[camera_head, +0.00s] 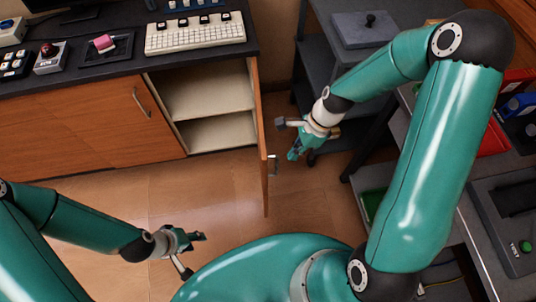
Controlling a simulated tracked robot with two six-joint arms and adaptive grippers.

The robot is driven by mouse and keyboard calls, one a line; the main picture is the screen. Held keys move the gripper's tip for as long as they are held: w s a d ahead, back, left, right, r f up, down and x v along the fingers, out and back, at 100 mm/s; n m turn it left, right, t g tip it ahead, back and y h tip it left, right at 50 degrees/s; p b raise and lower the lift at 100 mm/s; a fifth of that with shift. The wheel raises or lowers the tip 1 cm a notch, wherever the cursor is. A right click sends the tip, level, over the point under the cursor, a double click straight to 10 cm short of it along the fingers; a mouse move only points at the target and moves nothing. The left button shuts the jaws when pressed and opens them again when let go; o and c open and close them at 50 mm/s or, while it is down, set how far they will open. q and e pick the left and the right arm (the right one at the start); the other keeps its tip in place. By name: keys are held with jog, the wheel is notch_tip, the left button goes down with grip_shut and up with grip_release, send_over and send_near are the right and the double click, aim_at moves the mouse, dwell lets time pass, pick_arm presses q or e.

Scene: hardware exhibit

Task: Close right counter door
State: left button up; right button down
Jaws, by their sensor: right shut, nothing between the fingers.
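The right counter door (262,150) stands wide open, swung out from the counter, and shows nearly edge-on. A metal handle (272,164) is on its right face. The open cabinet (210,100) behind it shows pale, empty shelves. My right gripper (293,153) is just to the right of the door, near the handle, shut and empty, with a small gap seen between it and the door. My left gripper (201,237) is low over the floor, left of the door and away from it; whether its fingers are apart is unclear.
The left counter door (110,125) is closed. The dark countertop (130,62) carries a keyboard (195,33), a tray with a pink block and button boxes. A dark shelf cart (340,85) stands right of the door. Wooden floor (130,200) is clear before the counter.

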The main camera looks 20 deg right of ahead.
aim_at(274, 156)
notch_tip(274, 156, up, 3)
jog(key=w+d+t, duration=0.1)
jog(key=w+d, duration=0.1)
jog(key=d, duration=0.1)
jog(key=x, duration=0.3)
jog(key=a+x, duration=0.1)
jog(key=x, duration=0.3)
jog(key=a+r+x, duration=0.1)
jog(key=x, duration=0.3)
jog(key=shift+w+a, duration=0.1)
jog(key=shift+w, duration=0.3)
jog(key=shift+w+a+f, duration=0.1)
jog(key=shift+w+a, duration=0.05)
jog(key=shift+a, duration=0.3)
